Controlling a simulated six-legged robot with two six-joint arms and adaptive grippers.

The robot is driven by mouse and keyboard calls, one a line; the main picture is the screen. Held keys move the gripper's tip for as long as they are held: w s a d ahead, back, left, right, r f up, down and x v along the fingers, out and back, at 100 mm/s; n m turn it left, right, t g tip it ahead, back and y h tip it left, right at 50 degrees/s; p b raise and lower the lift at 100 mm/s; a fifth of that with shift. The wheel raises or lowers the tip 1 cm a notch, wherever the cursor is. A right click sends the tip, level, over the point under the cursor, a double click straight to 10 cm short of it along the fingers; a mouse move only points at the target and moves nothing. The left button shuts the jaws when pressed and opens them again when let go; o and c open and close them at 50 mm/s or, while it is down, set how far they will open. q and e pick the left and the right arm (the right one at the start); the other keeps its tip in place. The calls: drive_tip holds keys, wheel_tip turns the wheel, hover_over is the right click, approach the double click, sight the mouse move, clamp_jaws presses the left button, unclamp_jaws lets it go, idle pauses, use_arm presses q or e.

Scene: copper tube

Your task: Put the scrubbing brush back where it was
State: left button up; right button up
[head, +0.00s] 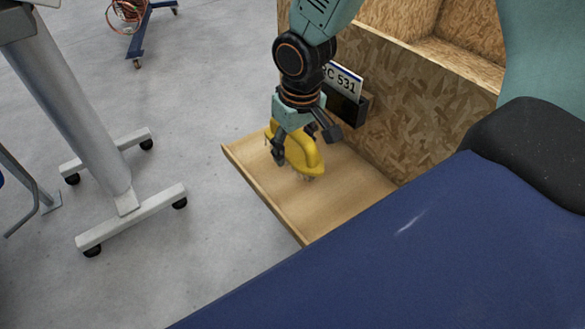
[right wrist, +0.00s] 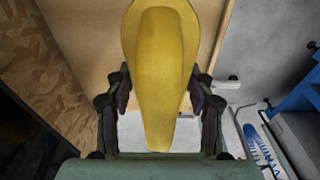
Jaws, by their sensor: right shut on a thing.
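The yellow scrubbing brush (head: 304,152) is at the wooden shelf (head: 285,208) in the head view. My right gripper (head: 302,148) comes down from above and is shut on the brush. In the right wrist view the brush (right wrist: 160,60) fills the middle, with the fingers of my right gripper (right wrist: 160,100) on either side of it. The brush is over the shelf board; I cannot tell whether its underside touches the board. My left gripper is not in view.
A chipboard wall (head: 405,115) with a dark holder (head: 346,105) and a plate marked "C 531" (head: 343,80) stands behind the shelf. A grey wheeled stand (head: 128,200) is at left. Bare grey floor (head: 205,100) lies between stand and shelf.

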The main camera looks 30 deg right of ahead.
sight(292, 176)
drive_tip(key=shift+w+d+f, duration=0.1)
drive_tip(key=shift+f, duration=0.65)
drive_tip(key=shift+a+f, duration=0.3)
drive_tip(key=shift+f, duration=0.1)
wheel_tip(292, 176, down, 3)
drive_tip(key=shift+b, duration=0.85)
drive_tip(key=shift+w+d+f, duration=0.1)
drive_tip(key=shift+d, duration=0.1)
drive_tip(key=shift+s+a, duration=0.2)
drive_tip(key=shift+a, duration=0.05)
drive_tip(key=o, duration=0.8)
drive_tip(key=shift+f, duration=0.1)
drive_tip(key=shift+c, duration=0.2)
drive_tip(key=o, duration=0.4)
drive_tip(key=shift+w+d, duration=0.15)
drive_tip(key=shift+c, duration=0.2)
